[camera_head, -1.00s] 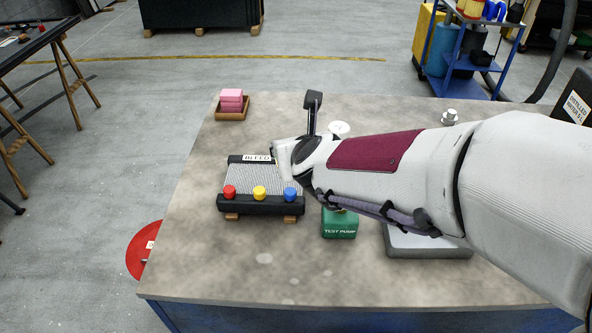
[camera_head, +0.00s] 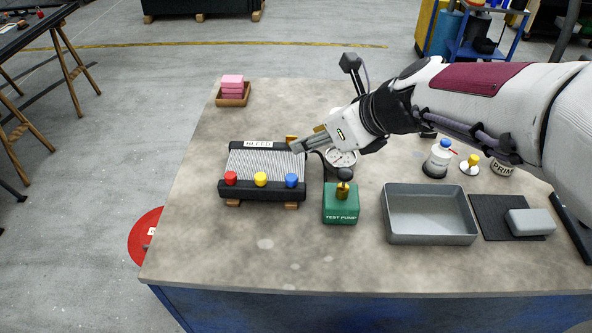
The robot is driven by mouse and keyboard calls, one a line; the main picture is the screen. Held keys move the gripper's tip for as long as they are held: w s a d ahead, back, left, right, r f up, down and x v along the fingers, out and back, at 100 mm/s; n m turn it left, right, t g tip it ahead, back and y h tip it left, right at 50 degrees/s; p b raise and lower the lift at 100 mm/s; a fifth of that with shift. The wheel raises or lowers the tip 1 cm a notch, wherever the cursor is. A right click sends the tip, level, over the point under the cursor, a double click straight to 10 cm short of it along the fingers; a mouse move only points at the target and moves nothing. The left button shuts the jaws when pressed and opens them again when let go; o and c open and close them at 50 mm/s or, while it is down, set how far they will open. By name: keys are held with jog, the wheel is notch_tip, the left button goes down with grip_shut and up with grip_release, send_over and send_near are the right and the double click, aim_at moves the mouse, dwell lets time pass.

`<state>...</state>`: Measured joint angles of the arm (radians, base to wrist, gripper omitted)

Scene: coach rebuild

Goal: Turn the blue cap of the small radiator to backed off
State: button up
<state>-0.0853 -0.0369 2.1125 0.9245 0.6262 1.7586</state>
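The small radiator (camera_head: 262,162) lies on wooden blocks on the bench, with a "BLEED" label at its back edge. Along its front sit a red cap (camera_head: 230,178), a yellow cap (camera_head: 261,179) and the blue cap (camera_head: 291,180) at the right end. How far the blue cap is turned cannot be read. My gripper (camera_head: 297,146) reaches in from the right, its tips over the radiator's back right corner, behind and apart from the blue cap. Its fingers look close together, but I cannot tell whether they are shut. I see nothing held.
A green test pump (camera_head: 341,203) with a brass fitting stands right of the radiator, with a gauge (camera_head: 341,158) behind it. A grey tray (camera_head: 431,238) is further right, near bottles and a grey block (camera_head: 530,222). The bench front is clear.

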jog(key=s, duration=0.1)
send_near(292, 177)
jog(key=shift+w+f+n+g+y, duration=0.3)
jog(key=shift+n, duration=0.1)
dwell(0.3)
dwell(0.4)
jog(key=shift+x, duration=3.85)
grip_shut()
